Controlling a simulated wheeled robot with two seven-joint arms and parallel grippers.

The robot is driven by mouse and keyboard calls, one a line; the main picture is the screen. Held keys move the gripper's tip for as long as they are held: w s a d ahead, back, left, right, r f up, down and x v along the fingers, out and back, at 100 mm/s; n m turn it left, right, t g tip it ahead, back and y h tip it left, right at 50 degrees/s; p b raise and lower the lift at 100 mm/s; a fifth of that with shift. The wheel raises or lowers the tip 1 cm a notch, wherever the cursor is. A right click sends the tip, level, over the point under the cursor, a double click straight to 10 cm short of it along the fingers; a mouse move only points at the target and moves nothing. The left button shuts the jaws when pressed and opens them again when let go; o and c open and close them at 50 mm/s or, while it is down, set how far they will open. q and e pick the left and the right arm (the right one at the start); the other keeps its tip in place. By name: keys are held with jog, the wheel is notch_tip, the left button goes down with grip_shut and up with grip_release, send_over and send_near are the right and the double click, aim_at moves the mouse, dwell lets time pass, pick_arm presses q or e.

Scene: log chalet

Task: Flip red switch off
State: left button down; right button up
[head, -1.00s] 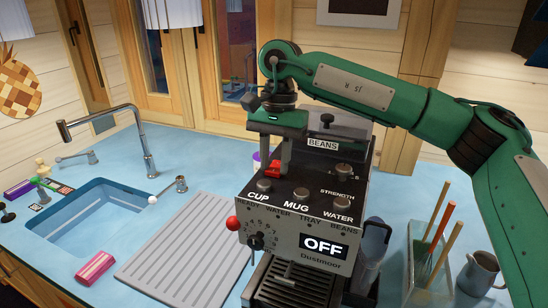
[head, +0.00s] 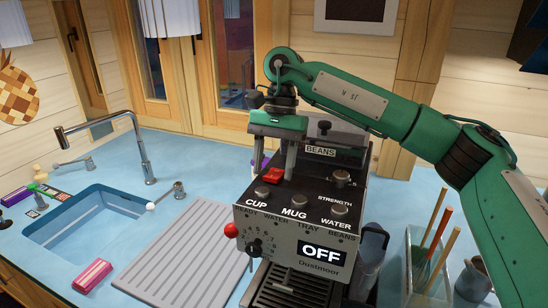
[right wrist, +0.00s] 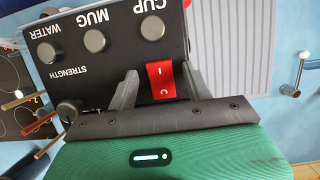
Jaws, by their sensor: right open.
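The red rocker switch (head: 273,175) sits on the sloped top panel of the black and silver coffee machine (head: 318,262). The machine's display reads OFF. In the right wrist view the red switch (right wrist: 160,80) shows its whole face, with a line mark and a round mark. My right gripper (head: 277,167) is open and empty above the panel, pointing down, its two fingers on either side of the switch. In the right wrist view the gripper's fingers (right wrist: 157,85) stand apart at the switch's near end; I cannot tell whether they touch it. My left gripper is not in view.
Knobs labelled CUP, MUG, WATER and STRENGTH crowd the panel beside the switch. A red-ball lever (head: 231,230) sticks out at the machine's left. A utensil holder (head: 428,265) and a metal jug (head: 474,279) stand right. A ribbed drainer (head: 190,250) and sink (head: 85,230) lie left.

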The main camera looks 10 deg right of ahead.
jog(key=v, duration=1.3)
jog(key=shift+r, duration=0.4)
